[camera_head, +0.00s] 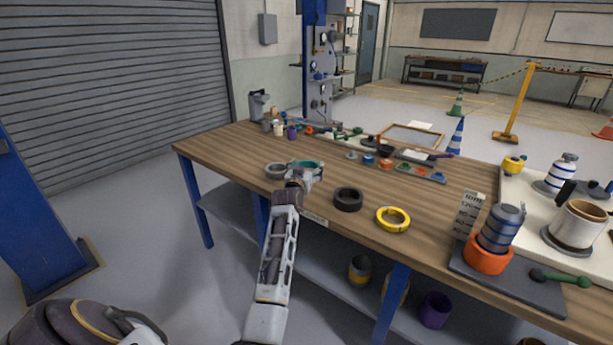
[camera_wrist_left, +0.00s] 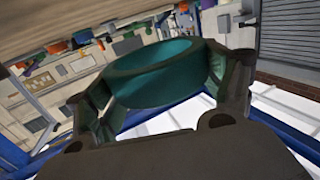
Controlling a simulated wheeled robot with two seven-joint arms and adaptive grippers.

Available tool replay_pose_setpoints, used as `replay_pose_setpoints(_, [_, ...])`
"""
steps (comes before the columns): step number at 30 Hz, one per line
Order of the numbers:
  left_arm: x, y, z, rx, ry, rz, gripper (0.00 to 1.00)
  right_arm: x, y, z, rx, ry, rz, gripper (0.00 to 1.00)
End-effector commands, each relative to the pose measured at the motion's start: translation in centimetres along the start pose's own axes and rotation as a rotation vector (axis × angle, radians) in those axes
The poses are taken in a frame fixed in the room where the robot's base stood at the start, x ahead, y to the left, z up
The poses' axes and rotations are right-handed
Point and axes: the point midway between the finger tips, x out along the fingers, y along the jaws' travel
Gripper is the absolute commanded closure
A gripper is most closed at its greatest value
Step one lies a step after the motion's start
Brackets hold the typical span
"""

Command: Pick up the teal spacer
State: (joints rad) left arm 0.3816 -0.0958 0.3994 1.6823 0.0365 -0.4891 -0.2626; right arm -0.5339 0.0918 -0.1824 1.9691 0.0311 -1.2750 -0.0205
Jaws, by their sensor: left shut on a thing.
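The teal spacer is a thick ring. In the head view the teal spacer (camera_head: 306,164) shows at my left gripper (camera_head: 304,174), over the front left part of the wooden table. In the left wrist view the teal spacer (camera_wrist_left: 155,75) sits between the two fingers of my left gripper (camera_wrist_left: 165,85), which are shut on it from both sides. The wrist view shows the table above the ring, so the wrist is rolled over. I cannot tell whether the spacer touches the table. My right gripper does not show.
A grey ring (camera_head: 276,171) lies just left of the spacer. A black ring (camera_head: 348,199) and a yellow ring (camera_head: 393,219) lie to the right. An orange base with a striped roller (camera_head: 500,228) stands further right. Small coloured parts line the back of the table (camera_head: 230,150).

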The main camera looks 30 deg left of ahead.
Motion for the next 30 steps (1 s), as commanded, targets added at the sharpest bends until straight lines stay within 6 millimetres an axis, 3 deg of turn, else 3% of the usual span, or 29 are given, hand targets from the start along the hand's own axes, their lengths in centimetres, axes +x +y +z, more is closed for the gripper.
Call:
replay_pose_setpoints(2, [-0.1,0.0,-1.6,0.000,0.003,0.000,0.44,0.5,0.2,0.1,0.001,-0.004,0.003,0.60])
replay_pose_setpoints(10, [-0.2,0.0,-3.3,-0.001,0.001,0.000,0.44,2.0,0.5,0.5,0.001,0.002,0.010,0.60])
replay_pose_setpoints(30, [-0.2,0.0,-3.6,0.000,0.001,0.000,0.44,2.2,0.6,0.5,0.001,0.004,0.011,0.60])
